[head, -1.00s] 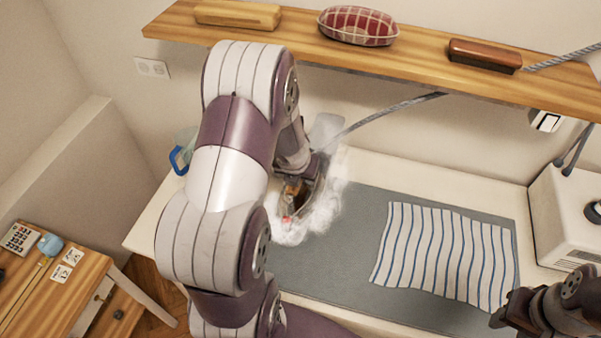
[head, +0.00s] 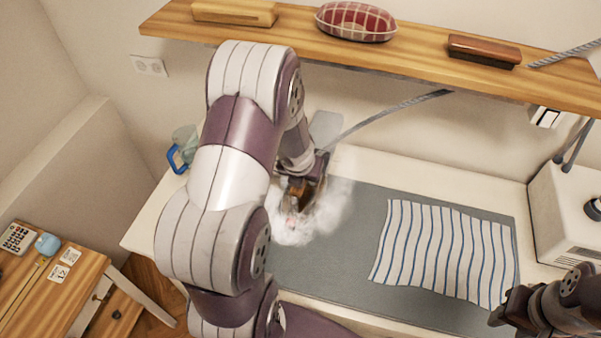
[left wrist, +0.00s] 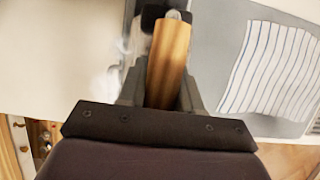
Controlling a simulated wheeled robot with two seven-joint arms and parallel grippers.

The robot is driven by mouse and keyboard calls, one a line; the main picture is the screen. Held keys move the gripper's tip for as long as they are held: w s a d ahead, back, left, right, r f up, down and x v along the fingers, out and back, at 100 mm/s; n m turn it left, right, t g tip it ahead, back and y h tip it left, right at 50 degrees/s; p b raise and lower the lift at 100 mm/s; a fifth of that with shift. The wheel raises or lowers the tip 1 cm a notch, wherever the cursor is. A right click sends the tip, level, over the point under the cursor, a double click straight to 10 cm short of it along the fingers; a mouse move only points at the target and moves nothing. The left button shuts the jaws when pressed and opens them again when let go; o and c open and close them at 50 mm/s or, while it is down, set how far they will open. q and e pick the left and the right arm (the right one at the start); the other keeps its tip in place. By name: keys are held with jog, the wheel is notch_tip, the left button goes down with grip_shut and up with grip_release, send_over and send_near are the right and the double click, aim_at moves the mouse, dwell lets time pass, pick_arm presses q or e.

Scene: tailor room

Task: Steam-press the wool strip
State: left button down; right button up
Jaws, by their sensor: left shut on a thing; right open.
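My left gripper (head: 304,180) is shut on the wooden handle (left wrist: 168,62) of an iron (head: 298,198). White steam surrounds the iron at the left end of the grey pressing mat (head: 345,245) and partly hides it. I cannot tell whether the iron touches the mat. A white cloth with blue stripes (head: 440,250) lies on the right part of the mat, apart from the iron; it also shows in the left wrist view (left wrist: 268,70). I cannot make out a separate wool strip. My right gripper (head: 503,312) is open and empty near the cloth's lower right corner.
A shelf (head: 420,65) above the table's back holds a red checked cushion (head: 355,21) and wooden blocks. A grey hose (head: 385,112) rises from the iron area. A white machine (head: 570,215) stands right; a blue-handled jug (head: 184,147) stands left. Bare mat separates iron and cloth.

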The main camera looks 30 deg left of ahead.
pick_arm(q)
jog(key=shift+w+d+r, duration=0.1)
jog(key=shift+w, duration=0.05)
jog(key=shift+a, duration=0.2)
jog(key=shift+s+a+b, duration=0.2)
jog(key=shift+s+a, duration=0.1)
jog(key=shift+a, duration=0.35)
jog(key=shift+s+a+b, duration=0.15)
jog(key=shift+s+a, duration=0.1)
jog(key=shift+a, duration=0.35)
jog(key=shift+w, duration=0.1)
jog(key=shift+w+p, duration=0.15)
jog(key=shift+p, duration=0.15)
jog(key=shift+w+a+p, duration=0.3)
jog(key=shift+w+p, duration=0.2)
jog(key=shift+w, duration=0.2)
jog(key=shift+w+a+r+p, duration=0.1)
jog(key=shift+w+a+p, duration=0.2)
jog(key=shift+w+p, duration=0.55)
jog(key=shift+w+a+p, duration=0.25)
jog(key=shift+w+p, duration=0.45)
jog(key=shift+w, duration=0.4)
